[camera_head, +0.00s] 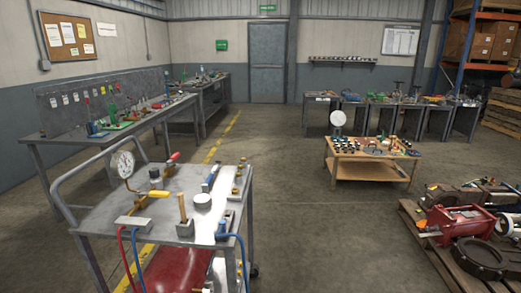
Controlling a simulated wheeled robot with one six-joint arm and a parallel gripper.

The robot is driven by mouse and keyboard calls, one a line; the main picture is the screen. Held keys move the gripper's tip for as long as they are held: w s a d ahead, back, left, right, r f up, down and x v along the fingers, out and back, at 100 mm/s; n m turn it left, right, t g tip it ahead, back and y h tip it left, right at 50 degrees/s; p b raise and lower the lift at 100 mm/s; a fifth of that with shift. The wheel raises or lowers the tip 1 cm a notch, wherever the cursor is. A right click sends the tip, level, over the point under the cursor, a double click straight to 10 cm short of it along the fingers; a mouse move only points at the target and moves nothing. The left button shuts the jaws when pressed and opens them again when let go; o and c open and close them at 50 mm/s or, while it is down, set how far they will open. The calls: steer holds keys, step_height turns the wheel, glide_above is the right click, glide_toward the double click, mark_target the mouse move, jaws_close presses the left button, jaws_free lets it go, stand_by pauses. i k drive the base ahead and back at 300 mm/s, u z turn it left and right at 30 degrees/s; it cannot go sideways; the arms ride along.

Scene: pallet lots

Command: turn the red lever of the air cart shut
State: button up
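The air cart (183,231) is a grey metal cart with a push handle, close by at the lower left. The red lever (174,157) is small in the picture and sits near the far edge of the cart top, slanting up to the right. Its valve body is too small to make out. A yellow lever (159,194) lies nearer the front, beside a round gauge (123,164) on a brass stem. A blue lever (206,186) is to the right of them. My gripper is not in view.
Red and blue hoses hang from the cart's front. A red tank (175,270) lies below. A wooden table (372,168) stands mid-right, and a loaded pallet (425,240) at the lower right. Workbenches line the left and back walls. The floor between cart and pallet is clear.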

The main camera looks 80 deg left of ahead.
mark_target(176, 155)
steer(key=u, duration=2.1)
steer(key=k, duration=1.3)
steer(key=z, duration=0.95)
steer(key=i, duration=1.4)
steer(key=u, duration=0.35)
steer(key=i, duration=2.35)
steer(key=u, duration=0.7)
steer(key=i, duration=1.55)
steer(key=u, duration=1.85)
steer(key=i, duration=1.05)
steer(key=u, duration=0.95)
